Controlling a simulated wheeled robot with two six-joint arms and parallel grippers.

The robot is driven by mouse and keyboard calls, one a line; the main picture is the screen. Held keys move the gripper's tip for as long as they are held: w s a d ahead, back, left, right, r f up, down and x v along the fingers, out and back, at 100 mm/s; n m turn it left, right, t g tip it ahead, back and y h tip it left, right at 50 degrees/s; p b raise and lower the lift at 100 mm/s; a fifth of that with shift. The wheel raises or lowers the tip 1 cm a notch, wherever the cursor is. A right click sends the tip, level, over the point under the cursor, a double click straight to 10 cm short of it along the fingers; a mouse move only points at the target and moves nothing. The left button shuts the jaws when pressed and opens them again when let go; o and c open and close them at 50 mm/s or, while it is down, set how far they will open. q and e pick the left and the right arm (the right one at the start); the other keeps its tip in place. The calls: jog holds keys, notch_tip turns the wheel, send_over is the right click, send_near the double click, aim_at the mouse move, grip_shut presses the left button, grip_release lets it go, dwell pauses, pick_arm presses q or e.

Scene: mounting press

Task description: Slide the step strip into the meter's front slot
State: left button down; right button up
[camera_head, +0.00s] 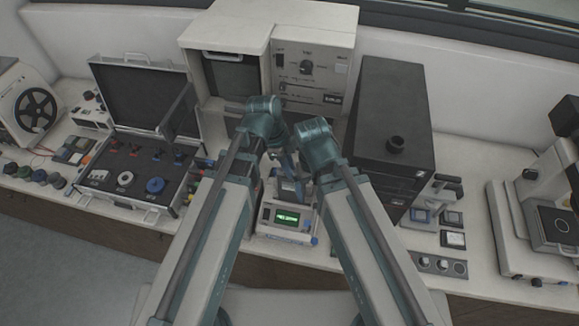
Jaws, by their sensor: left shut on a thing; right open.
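The meter (287,232) is a small white and blue-grey unit with a lit green display. It stands on the bench at the middle, between my two forearms. My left gripper (288,168) is above and behind the meter's display, shut on a thin thing that I take to be the step strip. The strip is too small and too covered by the gripper to make out. My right gripper (303,186) is open, lower and close to the meter's right side. The front slot cannot be made out, so I cannot tell whether the strip touches it.
A tall dark box (392,120) stands close on the right, with a beige instrument (312,55) behind. An open black case (135,160) with several coloured parts is on the left. Small blocks (452,239) and a white press-like device (520,215) stand farther right.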

pick_arm(q)
jog(key=shift+f+b, duration=1.05)
jog(key=shift+f, duration=0.2)
notch_tip(320, 180, down, 3)
jog(key=b, duration=0.3)
jog(key=c, duration=0.7)
grip_release()
jog(key=shift+c, duration=0.2)
